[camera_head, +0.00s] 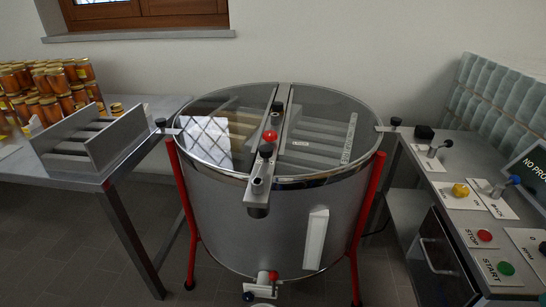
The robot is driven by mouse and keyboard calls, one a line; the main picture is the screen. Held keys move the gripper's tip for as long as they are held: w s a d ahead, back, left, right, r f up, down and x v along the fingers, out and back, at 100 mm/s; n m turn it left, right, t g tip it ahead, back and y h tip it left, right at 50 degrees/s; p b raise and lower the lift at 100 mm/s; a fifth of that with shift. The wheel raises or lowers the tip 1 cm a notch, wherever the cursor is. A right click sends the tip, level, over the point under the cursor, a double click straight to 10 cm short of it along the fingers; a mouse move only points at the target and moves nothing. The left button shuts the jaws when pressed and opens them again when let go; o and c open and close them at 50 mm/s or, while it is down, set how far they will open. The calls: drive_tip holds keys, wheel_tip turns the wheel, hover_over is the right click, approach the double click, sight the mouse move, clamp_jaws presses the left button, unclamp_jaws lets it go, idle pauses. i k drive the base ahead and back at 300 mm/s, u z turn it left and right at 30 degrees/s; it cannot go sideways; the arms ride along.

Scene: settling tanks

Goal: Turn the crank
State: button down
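A large round steel drum (250,222) with a clear two-part lid (325,115) stands in the middle on red legs. A grey crossbar spans the lid's middle. On it sit a red ball knob (270,135) and a dark knob (266,150), with a grey crank-like fitting (258,188) hanging over the front rim. I cannot tell exactly which of these parts form the crank. Nothing is seen touching them. My gripper is not in view.
A steel table (120,165) with a slotted rack (92,140) and several jars (45,85) stands left. A control panel (465,215) with levers, a red STOP button (485,235) and a green START button (505,268) stands right. A tap (262,285) juts from the drum's lower front.

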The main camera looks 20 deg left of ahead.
sight(265, 151)
drive_tip(key=z, duration=0.15)
drive_tip(key=k, duration=0.1)
drive_tip(key=u, duration=1.1)
drive_tip(key=i, duration=0.5)
